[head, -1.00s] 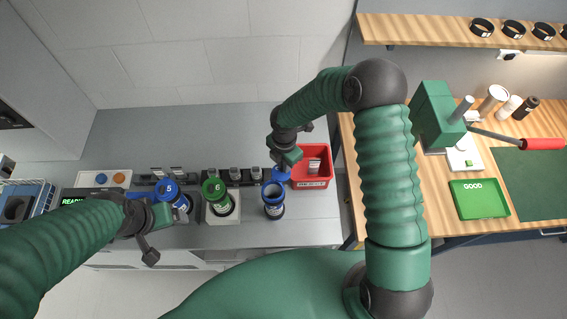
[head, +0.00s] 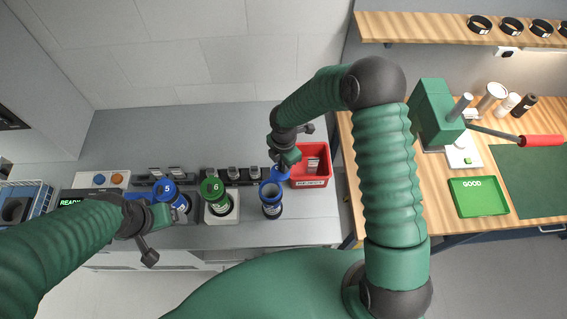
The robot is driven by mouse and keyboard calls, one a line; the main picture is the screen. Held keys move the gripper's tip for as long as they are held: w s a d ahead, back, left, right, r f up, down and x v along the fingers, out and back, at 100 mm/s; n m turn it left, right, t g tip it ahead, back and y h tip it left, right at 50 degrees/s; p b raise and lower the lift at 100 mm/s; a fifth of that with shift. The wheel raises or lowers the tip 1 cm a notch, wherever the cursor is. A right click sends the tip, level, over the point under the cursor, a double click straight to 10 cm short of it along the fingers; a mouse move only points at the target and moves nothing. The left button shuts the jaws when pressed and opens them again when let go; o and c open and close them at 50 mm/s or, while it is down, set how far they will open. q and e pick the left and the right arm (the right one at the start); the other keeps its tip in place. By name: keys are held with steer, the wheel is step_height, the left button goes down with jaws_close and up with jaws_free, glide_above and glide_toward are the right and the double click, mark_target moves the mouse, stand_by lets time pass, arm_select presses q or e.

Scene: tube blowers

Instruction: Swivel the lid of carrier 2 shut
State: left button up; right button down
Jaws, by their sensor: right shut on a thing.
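An open blue carrier (head: 271,204) stands upright on the grey counter, its dark mouth facing up. I cannot read a number on it; it is the only carrier I see open. Its blue lid (head: 280,173) is swung out behind the mouth, to the upper right. My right gripper (head: 284,164) is shut on this lid from above and hides part of it. My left gripper (head: 160,214) is at the left, beside the blue carrier marked 5 (head: 167,188); its fingers are too unclear to judge.
A green carrier marked 6 (head: 212,190) stands in a white holder left of the open carrier. A red bin (head: 312,180) is close to the right of the lid. A rack with several small items (head: 233,174) runs behind. The wooden bench (head: 352,150) is farther right.

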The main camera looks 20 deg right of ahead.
stand_by(0.9)
steer(key=c, duration=1.4)
jaws_free()
steer(key=shift+c, duration=0.2)
steer(key=shift+r, duration=0.1)
step_height(320, 180, up, 17)
steer(key=b, duration=0.4)
steer(key=shift+f, duration=0.2)
steer(key=shift+f, duration=0.1)
